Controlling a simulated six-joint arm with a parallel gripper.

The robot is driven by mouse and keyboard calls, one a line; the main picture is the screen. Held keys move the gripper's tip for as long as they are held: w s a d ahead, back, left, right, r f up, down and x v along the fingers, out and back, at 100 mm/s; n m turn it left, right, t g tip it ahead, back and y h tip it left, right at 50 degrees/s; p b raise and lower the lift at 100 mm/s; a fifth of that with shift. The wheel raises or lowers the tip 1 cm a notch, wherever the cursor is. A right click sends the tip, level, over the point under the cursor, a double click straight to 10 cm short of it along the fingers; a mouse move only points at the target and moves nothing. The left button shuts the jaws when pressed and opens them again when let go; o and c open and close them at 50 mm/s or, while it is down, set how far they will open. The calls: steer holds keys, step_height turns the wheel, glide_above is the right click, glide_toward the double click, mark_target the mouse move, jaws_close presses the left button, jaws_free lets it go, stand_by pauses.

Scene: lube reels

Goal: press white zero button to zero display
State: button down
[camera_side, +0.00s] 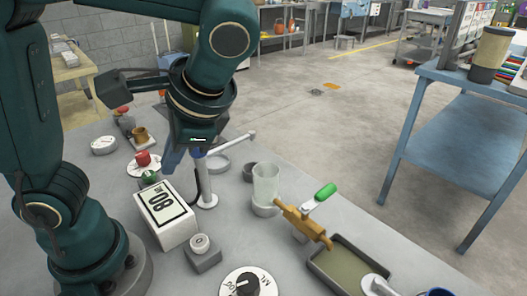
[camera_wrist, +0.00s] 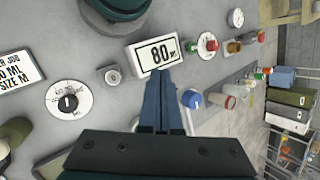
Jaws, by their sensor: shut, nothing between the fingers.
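The white display box (camera_side: 165,215) stands on the grey bench. Its screen reads 80 with a small unit mark, clearest in the wrist view (camera_wrist: 155,52). A round white button on a small grey block (camera_side: 201,246) sits beside the box, toward the front of the bench; it also shows in the wrist view (camera_wrist: 110,75), left of the box. My gripper (camera_side: 171,166) is shut and empty, above the bench behind the display box. In the wrist view its closed fingertips (camera_wrist: 158,72) overlap the lower edge of the box, right of the button. They appear apart from the button.
A black dial (camera_side: 249,284) lies in front of the button. A metal post stand (camera_side: 207,190) is close to my gripper. A clear beaker (camera_side: 266,183), a brass tap with green handle (camera_side: 305,220) and a tray (camera_side: 340,265) stand to the right. Red and green knobs (camera_side: 145,160) are behind the box.

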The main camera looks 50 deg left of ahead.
mark_target(205, 244)
steer(key=d+f+m+y, duration=0.2)
steer(key=d+m, duration=0.1)
steer(key=d, duration=0.1)
steer(key=shift+w+d+f+y, duration=0.1)
steer(key=shift+w+f+y, duration=0.25)
steer(key=shift+f+y, duration=0.05)
steer(key=shift+f, duration=0.1)
steer(key=shift+f, duration=4.3)
steer(key=shift+f, duration=0.15)
steer(key=shift+f, duration=0.25)
